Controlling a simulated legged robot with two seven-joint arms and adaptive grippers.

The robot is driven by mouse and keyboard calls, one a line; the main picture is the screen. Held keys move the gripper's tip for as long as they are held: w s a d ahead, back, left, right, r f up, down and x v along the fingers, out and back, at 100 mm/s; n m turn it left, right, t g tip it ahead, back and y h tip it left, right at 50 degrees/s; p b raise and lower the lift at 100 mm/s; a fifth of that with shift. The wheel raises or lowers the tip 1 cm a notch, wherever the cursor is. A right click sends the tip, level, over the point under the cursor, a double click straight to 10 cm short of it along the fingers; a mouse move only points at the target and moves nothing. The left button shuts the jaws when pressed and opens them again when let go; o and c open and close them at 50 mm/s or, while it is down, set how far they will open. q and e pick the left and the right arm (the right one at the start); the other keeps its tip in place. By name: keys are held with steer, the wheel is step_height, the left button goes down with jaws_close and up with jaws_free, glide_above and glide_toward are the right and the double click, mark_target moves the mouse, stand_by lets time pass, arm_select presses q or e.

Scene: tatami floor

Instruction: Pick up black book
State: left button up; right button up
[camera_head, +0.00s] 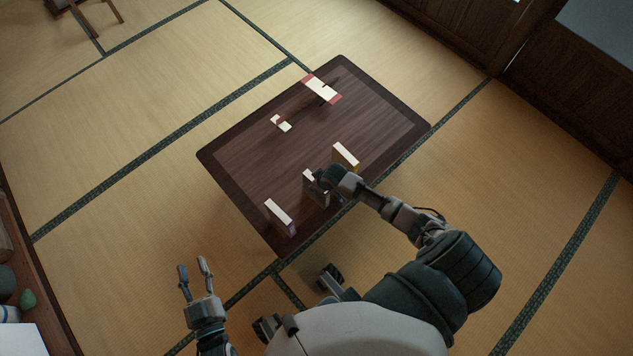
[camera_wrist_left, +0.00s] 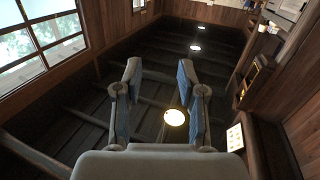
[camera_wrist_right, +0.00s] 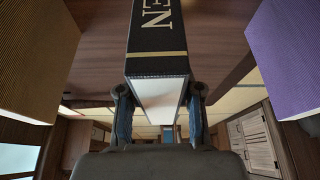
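The black book (camera_wrist_right: 157,35) stands upright in the right wrist view, with pale "EN" letters and a gold line on its spine. In the head view it is the middle one of three standing books (camera_head: 308,181), near the table's front edge. My right gripper (camera_wrist_right: 160,100) is at it, one finger on each side; the fingers look spread, with narrow gaps beside the book. In the head view my right gripper (camera_head: 320,183) hides part of the book. My left gripper (camera_head: 194,270) is open and empty, left of the table; it also shows in the left wrist view (camera_wrist_left: 159,85).
A book with white pages (camera_head: 279,216) stands to the left, purple in the right wrist view (camera_wrist_right: 290,60). Another (camera_head: 345,156) stands to the right, yellowish there (camera_wrist_right: 35,60). A red-and-white item (camera_head: 321,89) and a small white block (camera_head: 281,123) lie farther back on the dark table (camera_head: 250,160).

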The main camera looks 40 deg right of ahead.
jaws_close()
